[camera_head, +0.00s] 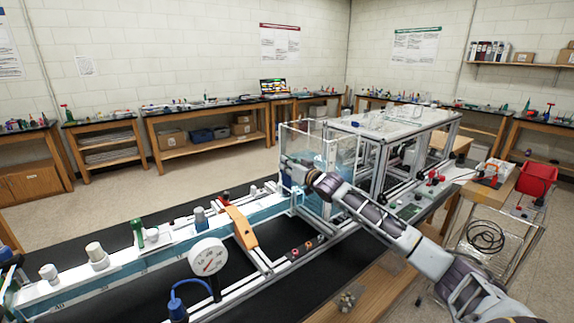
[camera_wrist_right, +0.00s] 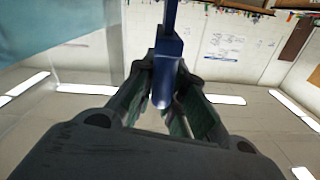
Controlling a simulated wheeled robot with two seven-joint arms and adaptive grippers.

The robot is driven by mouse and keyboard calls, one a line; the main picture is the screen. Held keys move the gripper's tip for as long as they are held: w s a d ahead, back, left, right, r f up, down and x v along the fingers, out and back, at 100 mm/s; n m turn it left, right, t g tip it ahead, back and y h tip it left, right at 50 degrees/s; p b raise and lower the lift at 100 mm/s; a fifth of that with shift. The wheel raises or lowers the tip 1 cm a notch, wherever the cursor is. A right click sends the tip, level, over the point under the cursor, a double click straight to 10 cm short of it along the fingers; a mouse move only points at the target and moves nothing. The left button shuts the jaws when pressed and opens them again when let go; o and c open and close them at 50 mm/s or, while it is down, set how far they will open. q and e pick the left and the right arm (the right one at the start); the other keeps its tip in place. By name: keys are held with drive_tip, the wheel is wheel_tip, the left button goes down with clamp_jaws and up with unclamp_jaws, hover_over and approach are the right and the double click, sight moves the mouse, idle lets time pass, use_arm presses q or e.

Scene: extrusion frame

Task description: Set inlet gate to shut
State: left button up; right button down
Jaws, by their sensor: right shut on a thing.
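My right arm reaches in from the lower right in the head view. Its gripper (camera_head: 287,164) is at the near left side of a clear-walled tank (camera_head: 345,150) at the end of the long flume. In the right wrist view, the gripper (camera_wrist_right: 166,66) is shut on a blue handle (camera_wrist_right: 168,45), with one finger on each side of it. The handle looks like part of the inlet gate, but the gate's plate and its position are hidden behind my gripper and arm in the head view. My left gripper is not in view.
The flume (camera_head: 110,270) runs to the lower left and carries a round white dial gauge (camera_head: 208,257) and an orange bracket (camera_head: 241,227). An aluminium frame (camera_head: 375,180) stands behind my right arm. A red bin (camera_head: 536,178) is at the far right.

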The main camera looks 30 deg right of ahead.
sight(287, 175)
drive_tip(key=shift+f, duration=2.65)
drive_tip(key=c, duration=1.6)
unclamp_jaws()
drive_tip(key=shift+f, duration=0.1)
drive_tip(key=shift+c, duration=0.2)
drive_tip(key=shift+o, duration=0.9)
drive_tip(key=shift+w, duration=0.15)
drive_tip(key=shift+a, duration=0.1)
drive_tip(key=shift+s, duration=0.3)
